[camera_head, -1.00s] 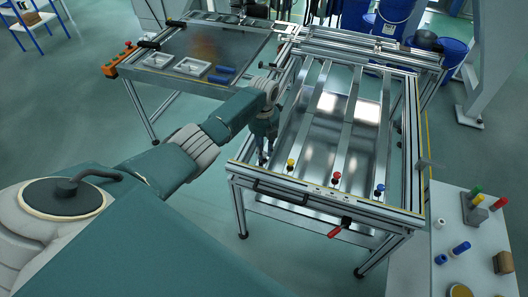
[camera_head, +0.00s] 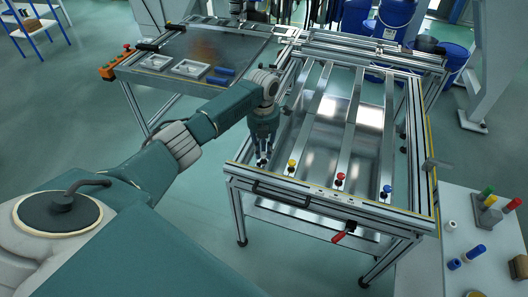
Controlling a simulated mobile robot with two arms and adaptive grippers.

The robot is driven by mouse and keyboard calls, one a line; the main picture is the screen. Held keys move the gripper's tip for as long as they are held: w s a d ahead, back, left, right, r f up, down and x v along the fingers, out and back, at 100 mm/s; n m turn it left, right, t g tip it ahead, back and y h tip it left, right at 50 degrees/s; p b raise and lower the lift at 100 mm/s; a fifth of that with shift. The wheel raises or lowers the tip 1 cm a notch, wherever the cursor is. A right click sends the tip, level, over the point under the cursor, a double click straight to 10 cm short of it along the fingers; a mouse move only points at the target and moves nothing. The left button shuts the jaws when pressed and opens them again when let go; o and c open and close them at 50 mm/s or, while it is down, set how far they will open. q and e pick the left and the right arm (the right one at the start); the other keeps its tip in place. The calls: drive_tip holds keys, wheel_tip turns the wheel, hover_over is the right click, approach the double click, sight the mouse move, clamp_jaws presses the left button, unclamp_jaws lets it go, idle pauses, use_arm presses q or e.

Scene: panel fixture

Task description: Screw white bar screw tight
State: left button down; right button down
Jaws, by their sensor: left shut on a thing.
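The panel fixture (camera_head: 232,178) is an aluminium frame with long bars across it. Along its front rail stand a yellow-topped screw (camera_head: 291,164), a red-topped screw (camera_head: 340,178) and a blue-topped screw (camera_head: 387,190). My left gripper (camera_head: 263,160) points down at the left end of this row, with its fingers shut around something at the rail. The white bar screw is not clearly visible; the fingers cover that spot, so its seating cannot be seen. My right gripper is not in view.
A red-handled clamp (camera_head: 342,235) sticks out from the front of the frame. A white side table (camera_head: 430,275) at the right holds coloured cylinders and blocks. A dark work table (camera_head: 205,45) with white trays stands back left. Blue buckets (camera_head: 398,18) stand behind.

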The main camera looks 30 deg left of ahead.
use_arm(q)
drive_tip(key=shift+s+a+f, duration=0.1)
drive_tip(key=shift+s+a, duration=0.1)
drive_tip(key=shift+s, duration=0.05)
drive_tip(key=c, duration=1.6)
unclamp_jaws()
drive_tip(key=shift+s+a, duration=0.1)
drive_tip(key=shift+o, duration=0.2)
drive_tip(key=shift+r, duration=0.2)
drive_tip(key=shift+w+r, duration=0.2)
drive_tip(key=shift+r, duration=0.15)
wheel_tip(320, 180, up, 11)
drive_tip(key=shift+s, duration=0.15)
